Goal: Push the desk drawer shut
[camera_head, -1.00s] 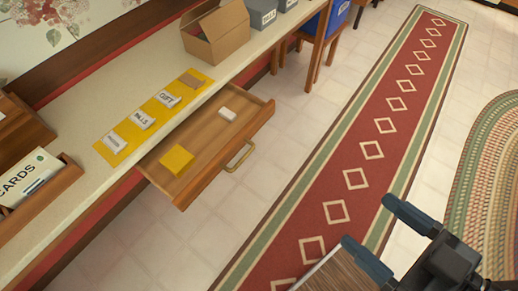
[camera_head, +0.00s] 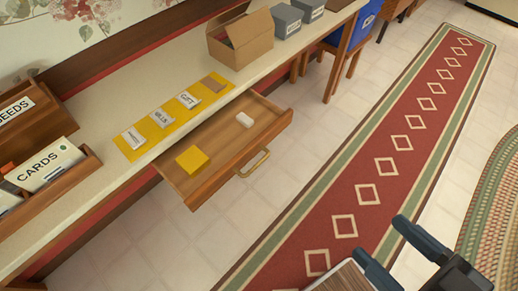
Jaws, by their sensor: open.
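The wooden desk drawer (camera_head: 222,150) is pulled out from under the long pale desktop (camera_head: 110,113). Its brass handle (camera_head: 253,163) is on the front panel, facing the rug. A yellow block (camera_head: 192,159) and a small white item (camera_head: 244,119) lie inside the drawer. My gripper (camera_head: 377,244) is at the lower right, over the rug and well apart from the drawer. Its two dark fingers are spread with a gap between them, and I see nothing held. A brown wooden surface shows just below the fingers at the bottom edge.
A yellow strip with several labelled pieces (camera_head: 163,119) lies on the desktop above the drawer. An open cardboard box (camera_head: 240,40) and grey boxes stand farther back. A wooden card holder (camera_head: 70,188) is at left. Free floor and a red runner (camera_head: 388,165) lie before the drawer.

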